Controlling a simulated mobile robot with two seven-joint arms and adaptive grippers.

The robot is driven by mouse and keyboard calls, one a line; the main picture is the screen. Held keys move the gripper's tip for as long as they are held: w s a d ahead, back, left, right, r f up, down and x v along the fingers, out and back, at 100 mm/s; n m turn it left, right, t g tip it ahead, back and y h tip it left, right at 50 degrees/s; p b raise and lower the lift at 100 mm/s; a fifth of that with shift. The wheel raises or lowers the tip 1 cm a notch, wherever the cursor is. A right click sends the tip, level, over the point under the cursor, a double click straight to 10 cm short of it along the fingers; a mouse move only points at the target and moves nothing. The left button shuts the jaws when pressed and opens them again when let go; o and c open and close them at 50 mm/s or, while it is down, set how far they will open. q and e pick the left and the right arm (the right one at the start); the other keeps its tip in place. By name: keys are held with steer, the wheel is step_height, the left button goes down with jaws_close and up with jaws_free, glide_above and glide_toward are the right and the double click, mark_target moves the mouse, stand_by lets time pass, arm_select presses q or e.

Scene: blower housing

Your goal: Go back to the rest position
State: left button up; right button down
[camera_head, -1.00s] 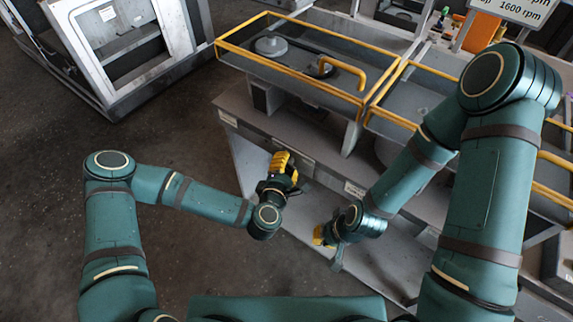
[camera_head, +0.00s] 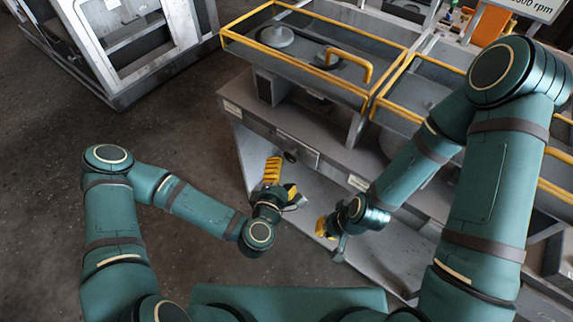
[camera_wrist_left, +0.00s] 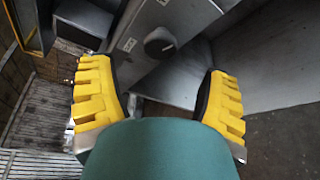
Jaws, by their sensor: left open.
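My left gripper (camera_head: 283,181) is in front of the grey workbench, near its open lower shelf. Its two yellow fingers are spread apart and hold nothing; the gap between them also shows in the left wrist view (camera_wrist_left: 165,95). My right gripper (camera_head: 322,228) is to the right of it, over the lower shelf. It is small and partly hidden by its own wrist, so I cannot tell whether its fingers are open or shut.
The grey workbench (camera_head: 236,108) carries yellow-railed trays (camera_head: 305,66); one holds a round grey part (camera_head: 276,36). A grey-white machine frame (camera_head: 91,60) stands at the back left. The dark floor (camera_head: 60,175) on the left is clear.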

arm_select(q)
steer(key=shift+s, duration=0.2)
stand_by(0.4)
steer(key=s+d+f+m+g+h, duration=0.1)
steer(key=s+f+m+g+h, duration=0.3)
steer(key=f+m+g, duration=0.55)
steer(key=s+a+m+g+y, duration=0.4)
steer(key=s+a+m, duration=0.2)
steer(key=a+m, duration=0.3)
steer(key=shift+s+f, duration=0.25)
steer(key=shift+s, duration=0.15)
stand_by(0.9)
